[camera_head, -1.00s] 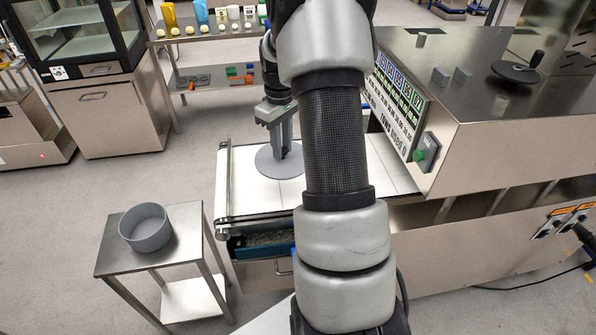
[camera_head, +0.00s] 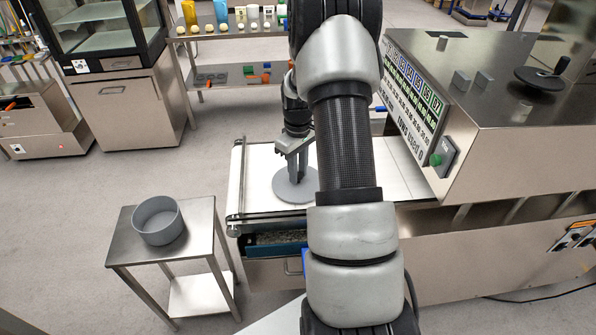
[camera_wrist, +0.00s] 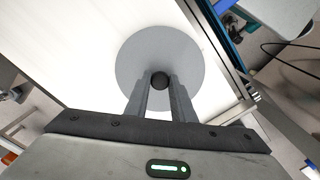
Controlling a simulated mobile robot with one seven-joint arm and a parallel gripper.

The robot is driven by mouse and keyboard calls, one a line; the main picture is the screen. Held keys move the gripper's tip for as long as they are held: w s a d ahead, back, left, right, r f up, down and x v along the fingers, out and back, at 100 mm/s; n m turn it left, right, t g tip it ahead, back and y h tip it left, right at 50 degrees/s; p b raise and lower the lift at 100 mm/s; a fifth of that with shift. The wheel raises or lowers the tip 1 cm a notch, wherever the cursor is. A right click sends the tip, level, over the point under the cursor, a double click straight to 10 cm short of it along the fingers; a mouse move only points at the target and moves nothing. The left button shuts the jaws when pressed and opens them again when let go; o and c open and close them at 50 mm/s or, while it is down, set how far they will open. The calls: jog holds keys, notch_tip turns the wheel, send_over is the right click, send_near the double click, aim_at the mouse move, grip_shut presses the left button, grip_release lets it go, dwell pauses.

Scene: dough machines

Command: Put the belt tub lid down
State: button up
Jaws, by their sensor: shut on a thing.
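The belt tub lid is a flat grey disc (camera_head: 292,187) with a small dark knob at its centre. It is over the white belt (camera_head: 262,160), near the belt's left end; I cannot tell whether it touches the belt. My gripper (camera_head: 297,178) points down at it, shut on the knob. In the wrist view the lid (camera_wrist: 190,58) lies beyond the fingers, with the knob between the fingertips (camera_wrist: 160,82). A round grey tub (camera_head: 158,222), open on top and empty, stands on a small steel table (camera_head: 128,246) at the left. My arm hides part of the belt.
A steel machine (camera_head: 480,130) with a control panel and knobs stands to the right of the belt. A shelf (camera_head: 235,75) with bottles is behind. A blue-edged drawer (camera_head: 275,245) sits below the belt end. Open floor lies between the small table and the cabinets.

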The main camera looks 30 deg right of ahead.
jog(key=shift+f, duration=0.15)
jog(key=o, duration=1)
notch_tip(320, 180, up, 12)
jog(key=shift+r+p, duration=0.15)
jog(key=shift+p, duration=0.35)
